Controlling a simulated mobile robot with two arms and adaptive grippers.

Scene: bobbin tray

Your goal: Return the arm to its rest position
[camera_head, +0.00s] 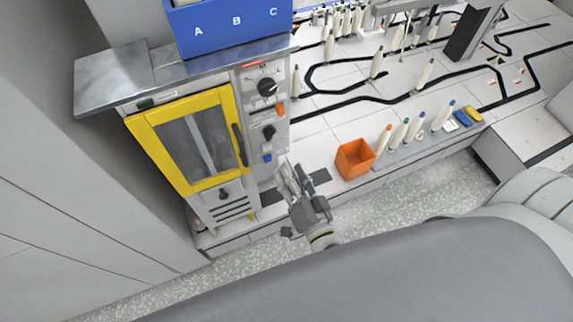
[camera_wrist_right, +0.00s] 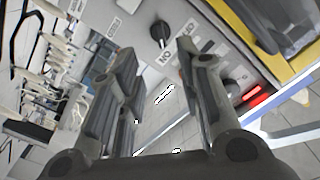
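My right gripper (camera_head: 290,180) is in front of the lower control panel of the yellow-framed machine, beside the orange bin. In the right wrist view its two fingers (camera_wrist_right: 158,75) stand apart with nothing between them, and the panel with black knobs lies beyond. My left gripper does not show in the head view.
The machine has a yellow-framed door (camera_head: 135,125) and a blue box (camera_head: 240,38) marked A, B, C on top. An orange bin (camera_head: 355,160) and several bobbins (camera_head: 384,138) stand along the bench edge. Black tracks with more bobbins run behind. Speckled floor (camera_head: 235,265) lies in front.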

